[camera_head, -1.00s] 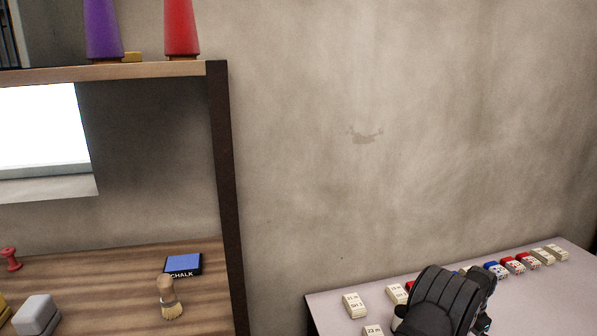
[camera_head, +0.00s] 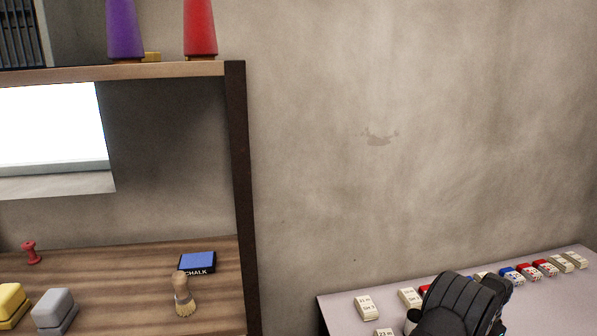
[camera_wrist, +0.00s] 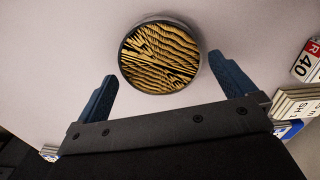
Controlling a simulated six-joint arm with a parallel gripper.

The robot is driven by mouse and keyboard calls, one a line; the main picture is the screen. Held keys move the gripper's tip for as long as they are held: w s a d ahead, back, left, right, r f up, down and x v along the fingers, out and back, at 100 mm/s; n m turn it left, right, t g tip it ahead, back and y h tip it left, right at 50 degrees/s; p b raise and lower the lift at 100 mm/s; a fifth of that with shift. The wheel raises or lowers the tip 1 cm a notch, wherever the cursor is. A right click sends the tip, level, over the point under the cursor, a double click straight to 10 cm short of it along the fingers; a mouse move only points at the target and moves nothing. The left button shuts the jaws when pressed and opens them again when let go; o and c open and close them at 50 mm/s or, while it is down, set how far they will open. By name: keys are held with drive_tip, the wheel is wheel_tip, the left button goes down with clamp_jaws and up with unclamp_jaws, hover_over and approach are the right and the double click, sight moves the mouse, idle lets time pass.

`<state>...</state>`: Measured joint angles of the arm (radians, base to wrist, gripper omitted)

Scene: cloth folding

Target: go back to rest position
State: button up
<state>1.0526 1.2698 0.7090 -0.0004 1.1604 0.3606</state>
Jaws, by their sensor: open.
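My gripper shows in the wrist view (camera_wrist: 162,85), with its two blue fingers spread apart. It is open and nothing is held between the fingers. A round disc (camera_wrist: 160,57) with a yellow and black wavy pattern and a dark rim lies on the pale surface (camera_wrist: 60,50), just beyond and between the fingertips. In the head view, a dark part of my arm (camera_head: 462,305) covers part of the pale table at the lower right; the fingers are hidden there. No cloth shows.
Several labelled blocks (camera_head: 368,307) stand on the pale table (camera_head: 345,305), with a row along its back edge. A wooden shelf at left holds a brush (camera_head: 183,297), a chalk box (camera_head: 197,262), yellow and grey blocks (camera_head: 53,310) and a red pin (camera_head: 31,252). Purple and red cones stand above.

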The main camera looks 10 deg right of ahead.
wheel_tip(320, 180, up, 10)
wheel_tip(320, 180, down, 12)
drive_tip(key=shift+a+f, duration=0.1)
drive_tip(key=shift+f, duration=0.1)
wheel_tip(320, 180, up, 5)
drive_tip(key=shift+f, duration=0.1)
drive_tip(key=s+r, duration=0.7)
drive_tip(key=s, duration=0.5)
drive_tip(key=w+a+r+n, duration=0.2)
drive_tip(key=w+a, duration=0.2)
drive_tip(key=a, duration=0.5)
drive_tip(key=w+a+r+n, duration=0.15)
drive_tip(key=w+a, duration=0.25)
drive_tip(key=a, duration=0.5)
drive_tip(key=w+a+r+n, duration=0.1)
drive_tip(key=w+a+n, duration=0.25)
drive_tip(key=a, duration=0.55)
drive_tip(key=s+a+n, duration=0.3)
drive_tip(key=s+a, duration=0.1)
drive_tip(key=a, duration=0.9)
drive_tip(key=s+a+n, duration=0.4)
drive_tip(key=s+a, duration=0.1)
drive_tip(key=a, duration=0.9)
drive_tip(key=shift+s+a+r, duration=0.15)
drive_tip(key=shift+a, duration=0.05)
